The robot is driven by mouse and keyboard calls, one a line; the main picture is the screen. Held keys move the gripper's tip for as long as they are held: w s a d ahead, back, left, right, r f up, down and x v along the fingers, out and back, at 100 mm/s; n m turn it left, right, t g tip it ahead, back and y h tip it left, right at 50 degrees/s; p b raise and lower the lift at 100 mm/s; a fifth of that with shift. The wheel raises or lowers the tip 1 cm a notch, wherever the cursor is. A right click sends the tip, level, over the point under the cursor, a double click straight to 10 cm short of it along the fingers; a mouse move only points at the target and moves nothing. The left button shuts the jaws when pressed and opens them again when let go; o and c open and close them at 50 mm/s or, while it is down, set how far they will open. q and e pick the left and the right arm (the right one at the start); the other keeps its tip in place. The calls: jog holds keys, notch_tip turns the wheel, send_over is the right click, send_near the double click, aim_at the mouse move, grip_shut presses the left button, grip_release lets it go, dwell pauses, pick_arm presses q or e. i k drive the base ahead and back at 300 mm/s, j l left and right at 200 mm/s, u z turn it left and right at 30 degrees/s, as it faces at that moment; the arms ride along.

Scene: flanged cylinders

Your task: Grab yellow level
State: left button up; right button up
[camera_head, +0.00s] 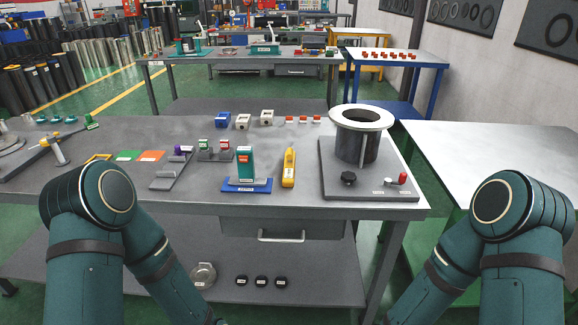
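The yellow level (289,168) looks like a narrow yellow bar with a dark patch near its top. It is on the grey workbench (300,130), near the front edge and right of centre. Nothing is touching it. It sits between a green-and-white block on a blue base and a flanged cylinder. Only links of my two arms show, at the lower left and lower right. Both grippers are out of view.
The green block (246,162) stands close left of the level. The flanged cylinder (361,140) on its grey plate is close right. Small blocks, coloured cards and a lever fixture (172,172) lie further left. A white table (500,160) at the right is clear.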

aim_at(288, 181)
jog(key=i+j+z, duration=0.2)
jog(key=z, duration=0.15)
jog(key=i+j+z, duration=0.2)
jog(key=z, duration=0.15)
jog(key=j, duration=0.1)
